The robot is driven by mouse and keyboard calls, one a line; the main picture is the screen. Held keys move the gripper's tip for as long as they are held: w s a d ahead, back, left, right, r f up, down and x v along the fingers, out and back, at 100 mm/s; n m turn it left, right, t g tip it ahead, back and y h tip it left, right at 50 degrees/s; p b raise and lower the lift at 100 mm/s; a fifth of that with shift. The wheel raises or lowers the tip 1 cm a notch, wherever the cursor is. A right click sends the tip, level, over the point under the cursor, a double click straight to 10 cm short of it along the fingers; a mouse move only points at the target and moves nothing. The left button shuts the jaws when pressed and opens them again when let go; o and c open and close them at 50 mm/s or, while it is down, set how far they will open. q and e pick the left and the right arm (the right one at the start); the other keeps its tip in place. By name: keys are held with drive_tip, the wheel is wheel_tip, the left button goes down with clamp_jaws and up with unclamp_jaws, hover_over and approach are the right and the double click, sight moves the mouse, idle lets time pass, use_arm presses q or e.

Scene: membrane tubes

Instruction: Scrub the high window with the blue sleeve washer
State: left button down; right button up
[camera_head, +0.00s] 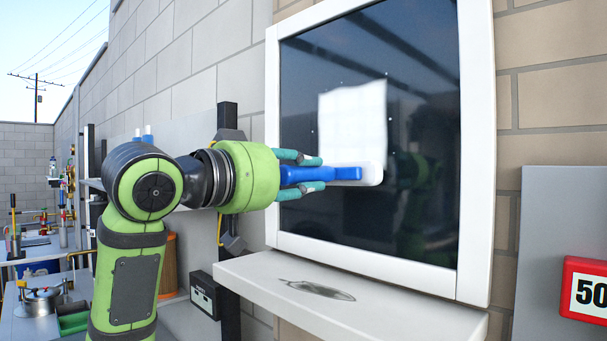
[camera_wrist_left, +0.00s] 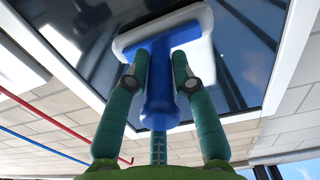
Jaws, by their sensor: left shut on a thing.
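The high window (camera_head: 300,190) is a dark glass pane in a white frame, right of centre in the head view. A white foamy patch (camera_head: 352,118) covers part of the glass near its middle. The sleeve washer has a blue handle (camera_head: 335,173) and a white sleeve (camera_head: 372,174), which is at the glass at the patch's lower edge. My left gripper (camera_head: 313,173) is shut on the blue handle. In the left wrist view, the green fingers hold the blue handle (camera_wrist_left: 158,100) from both sides, with the white sleeve (camera_wrist_left: 135,37) beyond. My right gripper is out of view.
A white sill (camera_head: 350,290) with a dark oval mark juts out below the window. A grey panel with a red sign (camera_head: 584,290) reading "50" stands at right. A cluttered bench with a pot (camera_head: 40,301) is at lower left.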

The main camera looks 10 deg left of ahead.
use_arm(q)
drive_tip(key=b+v, duration=0.1)
drive_tip(key=v, duration=0.6)
drive_tip(key=shift+b, duration=0.35)
drive_tip(key=shift+w, duration=0.1)
idle(0.4)
